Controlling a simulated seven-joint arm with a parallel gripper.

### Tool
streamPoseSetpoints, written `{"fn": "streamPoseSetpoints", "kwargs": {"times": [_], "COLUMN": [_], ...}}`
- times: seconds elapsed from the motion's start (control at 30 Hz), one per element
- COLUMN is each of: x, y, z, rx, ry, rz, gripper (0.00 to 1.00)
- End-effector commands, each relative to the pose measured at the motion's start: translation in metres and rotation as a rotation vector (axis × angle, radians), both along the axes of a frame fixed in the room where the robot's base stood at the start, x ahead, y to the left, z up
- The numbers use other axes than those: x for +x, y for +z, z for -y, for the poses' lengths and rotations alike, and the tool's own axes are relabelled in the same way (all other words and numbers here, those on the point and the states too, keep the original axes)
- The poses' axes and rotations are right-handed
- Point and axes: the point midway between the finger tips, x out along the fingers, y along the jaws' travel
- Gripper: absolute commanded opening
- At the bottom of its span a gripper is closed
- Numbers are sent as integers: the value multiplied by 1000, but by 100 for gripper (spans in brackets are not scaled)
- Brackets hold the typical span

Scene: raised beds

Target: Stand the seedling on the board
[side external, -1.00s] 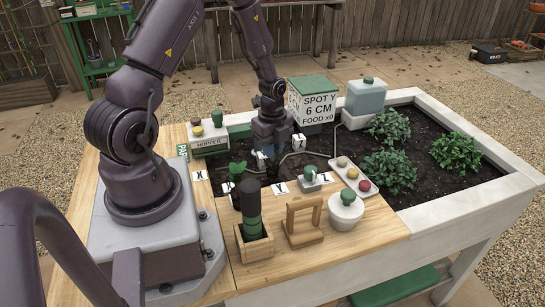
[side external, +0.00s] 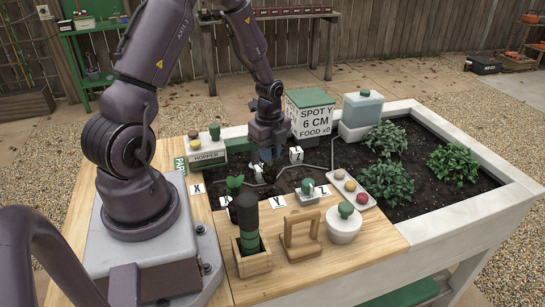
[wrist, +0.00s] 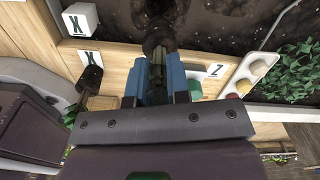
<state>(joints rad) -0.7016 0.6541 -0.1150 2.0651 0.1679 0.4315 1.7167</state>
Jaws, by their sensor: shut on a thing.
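The leafy green seedling (side external: 235,183) stands upright on the wooden board (side external: 207,240), just behind a dark green tool handle that partly hides it. My gripper (side external: 267,156) is apart from it, to its right and over the soil beside the board. Its blue fingers, in the wrist view (wrist: 158,82), are shut on a slim dark shaft (wrist: 157,62) that points down to a dark, rounded end. I cannot tell what that thing is or whether it touches the soil.
The dark green handle (side external: 247,225) stands in a wooden holder beside a wooden frame (side external: 302,238) and a white pot (side external: 344,225). A tray with coloured knobs (side external: 349,188) lies to the right. Marker cards and white lettered cubes sit near the soil. Leafy plants grow at right.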

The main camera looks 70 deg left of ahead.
Motion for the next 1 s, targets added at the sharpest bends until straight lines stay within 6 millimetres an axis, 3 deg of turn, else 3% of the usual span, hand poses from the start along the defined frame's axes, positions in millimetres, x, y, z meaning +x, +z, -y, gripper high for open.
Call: {"fn": "streamPoseSetpoints", "kwargs": {"times": [0.13, 0.23, 0.4, 0.5, 0.63, 1.0], "x": [15, 20, 6, -8, -21, -21], "y": [19, 43, 72, 78, 67, 19], "z": [11, 38, 83, 100, 106, 105], "rx": [4, 5, 4, 2, -1, 0], "ry": [-50, -97, -102, -69, -16, 0], "rz": [6, 7, 3, 1, -4, -4], "gripper": [0, 0, 0, 0, 0, 0]}}
